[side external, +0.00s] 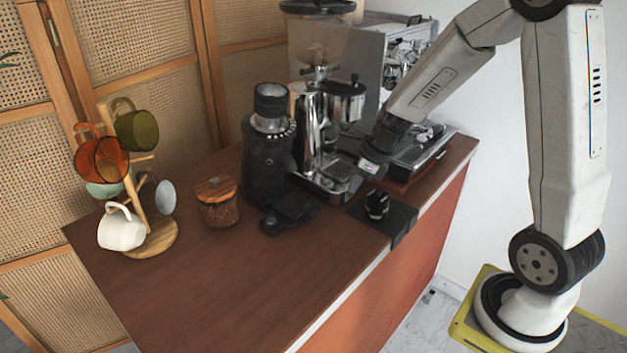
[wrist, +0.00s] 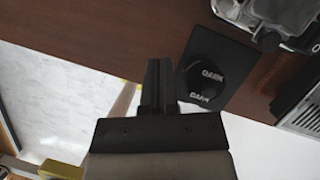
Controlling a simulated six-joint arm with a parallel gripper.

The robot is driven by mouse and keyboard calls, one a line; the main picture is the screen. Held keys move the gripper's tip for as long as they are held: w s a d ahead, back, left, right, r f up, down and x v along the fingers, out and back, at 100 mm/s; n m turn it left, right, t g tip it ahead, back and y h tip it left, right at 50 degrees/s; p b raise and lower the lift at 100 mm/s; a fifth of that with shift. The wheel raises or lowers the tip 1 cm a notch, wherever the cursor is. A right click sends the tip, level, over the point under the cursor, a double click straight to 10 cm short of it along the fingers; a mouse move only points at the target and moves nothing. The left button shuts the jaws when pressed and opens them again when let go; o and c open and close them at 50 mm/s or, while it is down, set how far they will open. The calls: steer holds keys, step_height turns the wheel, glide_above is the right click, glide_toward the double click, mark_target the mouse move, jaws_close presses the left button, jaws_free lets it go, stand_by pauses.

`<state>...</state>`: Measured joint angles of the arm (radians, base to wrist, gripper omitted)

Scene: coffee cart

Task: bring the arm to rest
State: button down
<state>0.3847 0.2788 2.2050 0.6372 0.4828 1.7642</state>
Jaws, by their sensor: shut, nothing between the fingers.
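My gripper (side external: 371,165) hangs above the front edge of the wooden counter (side external: 230,285), empty. In the wrist view its two black fingers (wrist: 158,85) are together, over the counter's edge. A black mat (wrist: 222,50) lies on the counter beside the fingers, to their right in that view. A round black piece with "DARK" lettering (wrist: 206,80) sits on the mat; it shows as a small dark upright piece (side external: 377,205) in the side view. The fingers are apart from both in the picture.
The espresso machine (side external: 415,150), a large grinder (side external: 316,40) and a smaller black grinder (side external: 265,170) stand along the back. A wooden-lidded jar (side external: 217,205) and a mug tree (side external: 155,235) with several mugs stand at left. The counter's front left is clear.

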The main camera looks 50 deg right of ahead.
steer(key=shift+s+d+r, duration=0.1)
steer(key=shift+s+r, duration=0.15)
steer(key=shift+r, duration=0.35)
steer(key=s+a+f+n+h, duration=0.1)
steer(key=s+a+n, duration=0.3)
steer(key=n, duration=1.1)
steer(key=s+a+n+g+h, duration=0.1)
steer(key=s+a+n, duration=0.4)
steer(key=n, duration=1)
steer(key=shift+s+a+f+n, duration=0.2)
steer(key=shift+a+f+n, duration=0.2)
steer(key=shift+a, duration=0.25)
